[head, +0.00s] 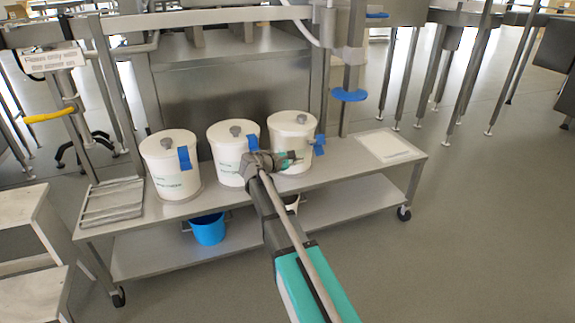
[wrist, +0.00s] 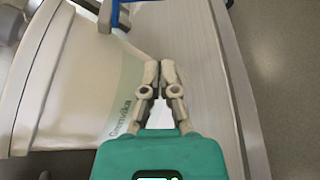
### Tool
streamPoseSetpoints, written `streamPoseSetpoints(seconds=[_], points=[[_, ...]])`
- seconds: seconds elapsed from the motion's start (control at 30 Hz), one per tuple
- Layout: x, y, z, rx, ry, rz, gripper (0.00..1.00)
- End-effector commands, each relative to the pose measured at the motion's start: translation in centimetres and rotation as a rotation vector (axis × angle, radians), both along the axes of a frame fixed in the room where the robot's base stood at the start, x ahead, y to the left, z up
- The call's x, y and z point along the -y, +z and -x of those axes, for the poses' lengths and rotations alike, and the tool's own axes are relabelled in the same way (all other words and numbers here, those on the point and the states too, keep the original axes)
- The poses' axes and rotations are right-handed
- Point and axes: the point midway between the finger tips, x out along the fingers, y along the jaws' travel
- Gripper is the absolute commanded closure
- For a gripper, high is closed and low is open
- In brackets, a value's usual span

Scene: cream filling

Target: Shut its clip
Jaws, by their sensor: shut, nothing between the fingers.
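Three white lidded tubs stand in a row on a steel bench: a left tub (head: 165,172), a middle tub (head: 225,140) and a right tub (head: 290,132). The left tub's blue clip (head: 184,158) and the middle tub's blue clip (head: 253,143) lie against their walls. The right tub's blue clip (head: 318,146) juts out from its right side. My gripper (head: 292,157) is in front of the right tub, below its rim. In the wrist view my gripper (wrist: 160,70) is shut and empty beside a tub wall (wrist: 85,75), with a blue clip (wrist: 117,15) beyond the fingertips.
The steel bench (head: 340,170) has a white board (head: 385,146) at its right end and a metal rack (head: 112,200) at its left. A blue bucket (head: 208,230) sits on the lower shelf. A steel frame rises behind the tubs. The floor at right is clear.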

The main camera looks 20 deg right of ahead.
Motion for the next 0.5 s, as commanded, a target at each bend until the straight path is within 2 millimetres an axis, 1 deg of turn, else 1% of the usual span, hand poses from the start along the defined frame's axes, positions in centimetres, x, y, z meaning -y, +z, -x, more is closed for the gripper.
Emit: streamPoseSetpoints(seconds=[0.03,0.1,0.4,0.43,0.5], points=[[0.9,-0.4,-0.3,0.0,-0.003,0.0,1.0],[1.8,-0.7,-0.6,0.001,-0.002,0.0,1.0],[5.6,-1.6,-1.6,-0.001,-0.002,0.0,1.0],[5.9,-1.6,-1.6,0.0,-0.001,0.0,1.0],[5.6,-0.5,-0.9,-0.001,0.0,0.0,1.0]])
